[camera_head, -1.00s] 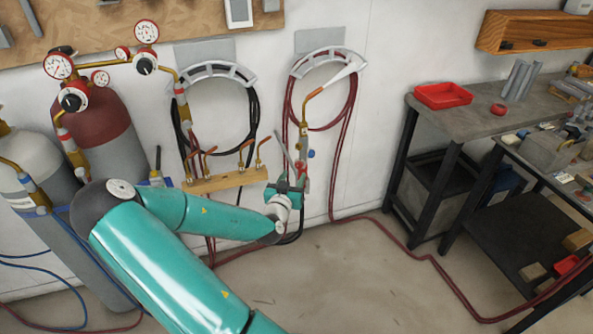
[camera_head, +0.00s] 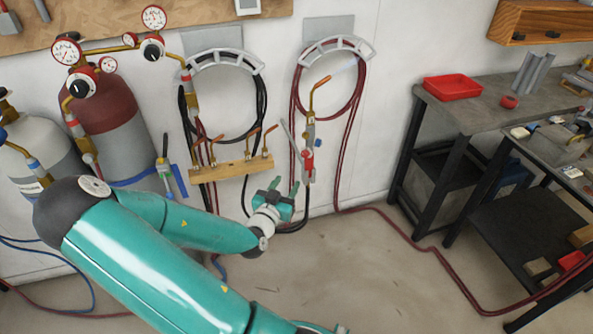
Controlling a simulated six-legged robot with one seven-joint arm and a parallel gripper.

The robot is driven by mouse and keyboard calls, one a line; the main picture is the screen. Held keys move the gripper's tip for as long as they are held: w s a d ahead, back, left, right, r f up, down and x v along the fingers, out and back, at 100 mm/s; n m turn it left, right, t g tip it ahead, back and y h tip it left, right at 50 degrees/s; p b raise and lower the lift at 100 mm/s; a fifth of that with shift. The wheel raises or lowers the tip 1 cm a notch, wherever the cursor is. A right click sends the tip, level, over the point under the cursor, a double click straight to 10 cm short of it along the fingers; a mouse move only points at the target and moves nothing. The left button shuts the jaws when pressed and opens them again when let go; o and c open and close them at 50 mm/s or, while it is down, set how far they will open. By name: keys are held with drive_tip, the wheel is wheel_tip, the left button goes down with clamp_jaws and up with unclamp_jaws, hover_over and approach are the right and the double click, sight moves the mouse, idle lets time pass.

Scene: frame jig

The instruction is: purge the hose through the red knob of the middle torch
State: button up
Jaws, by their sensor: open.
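A brass torch (camera_head: 310,130) with a copper tip hangs upright on the wall below the right hose hook. Its red knob (camera_head: 308,163) is on the lower body, with a small blue knob (camera_head: 318,143) above it. A faint pale streak shows off its tip. I cannot tell for sure that this is the middle torch. My gripper (camera_head: 285,184) is open and empty, just below and left of the red knob, apart from it. A wooden rack (camera_head: 231,170) with several copper tips is left of the torch.
Gas cylinders (camera_head: 110,115) with gauges stand at the left. Dark red hose (camera_head: 352,150) loops on the right hook (camera_head: 340,46) and runs over the floor. A bench (camera_head: 470,108) with a red tray (camera_head: 452,87) stands right. The floor (camera_head: 360,270) between is mostly clear.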

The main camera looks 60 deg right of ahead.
sight(304, 155)
drive_tip(key=shift+m+g, duration=0.3)
drive_tip(key=d, duration=0.9)
drive_tip(key=w+d, duration=0.1)
drive_tip(key=d, duration=0.3)
drive_tip(key=shift+w+d, duration=0.1)
drive_tip(key=shift+d, duration=0.15)
drive_tip(key=c, duration=1)
